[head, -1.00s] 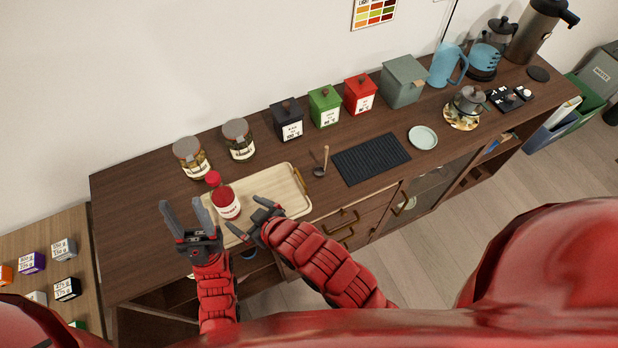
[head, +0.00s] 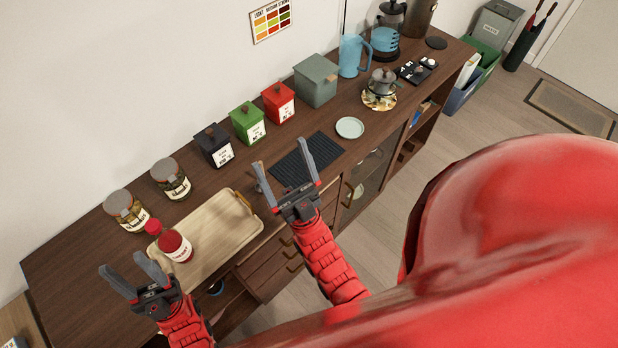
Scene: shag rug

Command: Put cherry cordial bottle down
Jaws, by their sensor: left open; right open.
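The cherry cordial bottle (head: 175,246) is red with a red cap and a white label. It stands on the left part of the pale wooden tray (head: 222,237) on the dark sideboard. My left gripper (head: 131,277) is open and empty, to the lower left of the bottle and apart from it. My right gripper (head: 283,174) is open and empty, well to the right of the bottle, in front of the black ribbed mat (head: 318,152). Its fingers hide part of the mat.
Two glass jars (head: 171,180) stand behind the tray. Black, green (head: 248,122) and red (head: 278,102) canisters and a grey-green box (head: 316,80) line the wall. A small plate (head: 350,127) lies right of the mat. The sideboard's left end (head: 75,255) is clear.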

